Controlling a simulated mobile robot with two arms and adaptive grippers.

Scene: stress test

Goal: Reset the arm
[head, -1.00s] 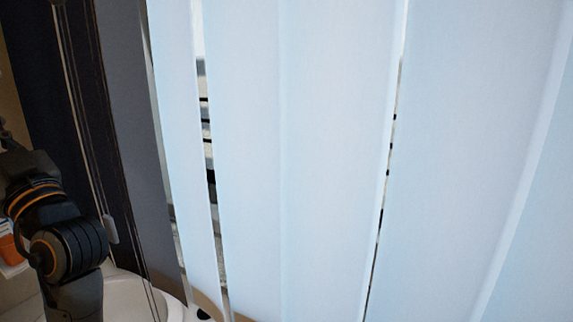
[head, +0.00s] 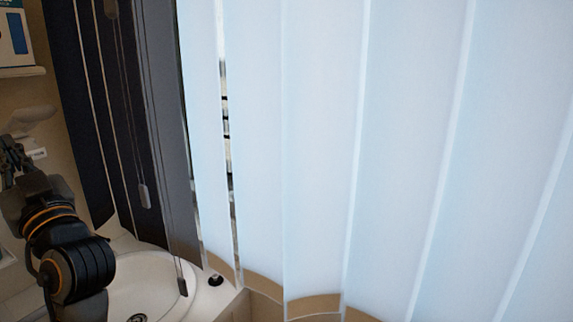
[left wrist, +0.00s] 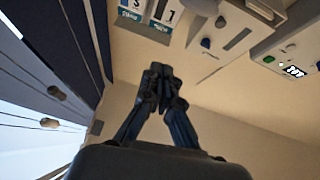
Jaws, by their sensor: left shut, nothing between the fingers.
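My left arm (head: 70,255) comes in at the left edge of the head view, bent, in front of a round white basin. My left gripper (left wrist: 160,75) shows in the left wrist view with its fingertips together and nothing between them. It points toward a beige wall and touches nothing that I can see. In the head view the gripper is hard to make out at the left edge. My right arm and right gripper are in neither view.
Pale blue vertical blinds (head: 400,130) fill most of the head view, with dark slats (head: 90,110) at their left. The basin (head: 150,275) lies below my left arm. A wall panel with a lit display (left wrist: 293,71) and number cards (left wrist: 150,12) show in the left wrist view.

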